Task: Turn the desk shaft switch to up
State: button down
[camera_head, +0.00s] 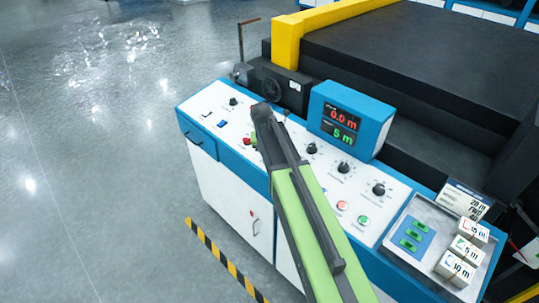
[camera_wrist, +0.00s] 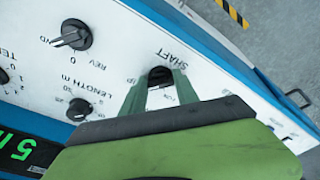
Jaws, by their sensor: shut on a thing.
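The shaft switch (camera_wrist: 160,75) is a dark knob on the white desk panel, under the printed word SHAFT, which appears upside down in the wrist view. My gripper (camera_wrist: 157,88) has its two green fingers on either side of this knob, shut on it. The knob's pointer is mostly hidden between the fingers, so I cannot tell its setting. In the head view my gripper (camera_head: 262,118) reaches down onto the control desk (camera_head: 225,140), and my arm hides the switch there.
A blue display box (camera_head: 345,122) reading 0.0 m and 5 m stands on the desk. A tray (camera_head: 418,255) with white blocks is at right. Open floor lies left.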

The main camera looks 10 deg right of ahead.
jog(key=c, duration=0.9)
grip_release()
jog(key=shift+s, duration=0.1)
jog(key=shift+r, duration=0.1)
jog(key=p+v, duration=1.6)
jog(key=v, duration=0.1)
jog(key=shift+r+p, duration=0.15)
jog(key=shift+p, duration=0.25)
